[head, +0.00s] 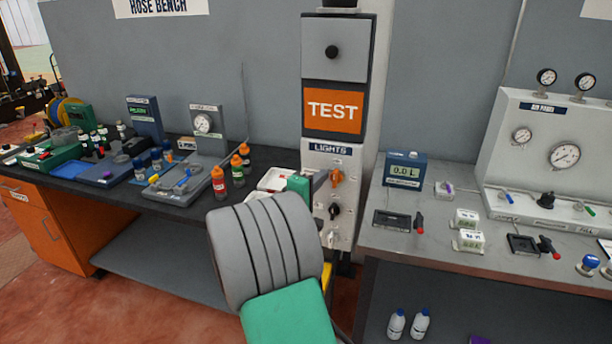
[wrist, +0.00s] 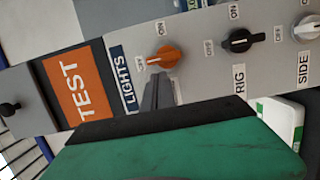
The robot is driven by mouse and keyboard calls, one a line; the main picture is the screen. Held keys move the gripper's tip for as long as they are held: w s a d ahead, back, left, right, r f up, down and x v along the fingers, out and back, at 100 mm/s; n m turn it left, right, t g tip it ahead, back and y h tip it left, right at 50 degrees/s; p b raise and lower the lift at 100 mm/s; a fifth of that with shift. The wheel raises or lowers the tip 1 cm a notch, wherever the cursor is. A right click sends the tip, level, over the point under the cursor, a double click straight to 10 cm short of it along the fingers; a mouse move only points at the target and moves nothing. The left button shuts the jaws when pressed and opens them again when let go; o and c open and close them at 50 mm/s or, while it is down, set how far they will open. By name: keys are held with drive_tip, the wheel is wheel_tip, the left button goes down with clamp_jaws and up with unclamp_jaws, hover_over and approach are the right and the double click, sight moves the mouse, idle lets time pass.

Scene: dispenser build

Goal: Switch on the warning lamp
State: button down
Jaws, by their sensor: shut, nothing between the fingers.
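The lights panel (head: 325,160) is on a tall column. An orange rotary knob (head: 336,178) is at its top, and the same orange knob (wrist: 163,57) shows in the wrist view between OFF and ON labels, lying slanted near the OFF label. My gripper (head: 319,180) is shut and empty just left of the orange knob; its fingers (wrist: 158,88) point toward it in the wrist view. I cannot tell whether they touch it. I cannot make out a lamp for certain; the column's top is cut off.
Below the orange knob are a black RIG knob (head: 334,210) and a white SIDE knob (wrist: 305,28). An orange TEST sign (head: 333,108) is above the panel. A grey bench (head: 430,235) with gauges stands right; a dark bench (head: 185,205) with bottles stands left.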

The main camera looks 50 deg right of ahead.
drive_tip(key=shift+s+d, duration=0.15)
drive_tip(key=shift+s, duration=0.2)
drive_tip(key=shift+s+d+r+m+y+b, duration=0.15)
drive_tip(key=shift+m+b, duration=0.2)
drive_tip(key=shift+m, duration=0.2)
drive_tip(key=shift+s+a+m+y+b, duration=0.15)
drive_tip(key=shift+m+b, duration=0.2)
drive_tip(key=shift+m, duration=0.2)
drive_tip(key=m+b, duration=0.1)
drive_tip(key=m+y+b, duration=0.1)
drive_tip(key=m+b, duration=0.1)
drive_tip(key=s+r+m+b, duration=0.1)
drive_tip(key=shift+d+m+t+b, duration=0.3)
drive_tip(key=shift+d+m+b, duration=0.1)
drive_tip(key=shift+s, duration=0.15)
drive_tip(key=shift+r, duration=0.1)
idle(0.7)
